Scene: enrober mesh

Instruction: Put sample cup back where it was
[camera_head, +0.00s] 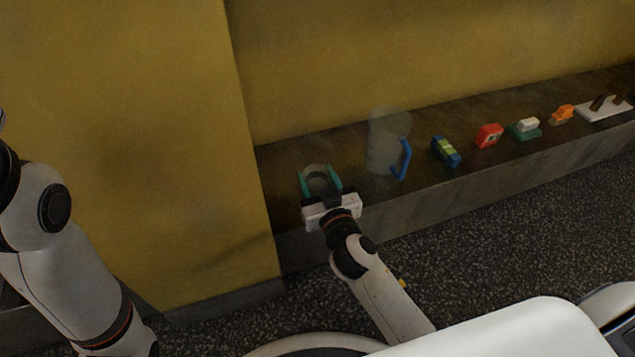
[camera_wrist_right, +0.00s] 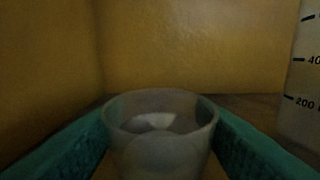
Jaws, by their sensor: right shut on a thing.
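The sample cup (camera_wrist_right: 160,125) is a small translucent grey cup, upright between the two green fingers of my right gripper in the right wrist view. In the head view the cup (camera_head: 319,176) shows faintly between the fingertips of my right gripper (camera_head: 319,180), at the left end of the dark ledge (camera_head: 285,160). The gripper is shut on the cup. I cannot tell whether the cup's base touches the ledge. My left arm enters at the left of the head view, but its gripper is out of view.
A translucent measuring jug (camera_head: 384,143) with a blue handle stands just right of the cup. Farther right along the ledge are a blue-green block (camera_head: 446,151), a red item (camera_head: 489,136), a green-and-white item (camera_head: 524,129), an orange item (camera_head: 562,114) and a white board (camera_head: 604,110). Yellow walls stand behind and left.

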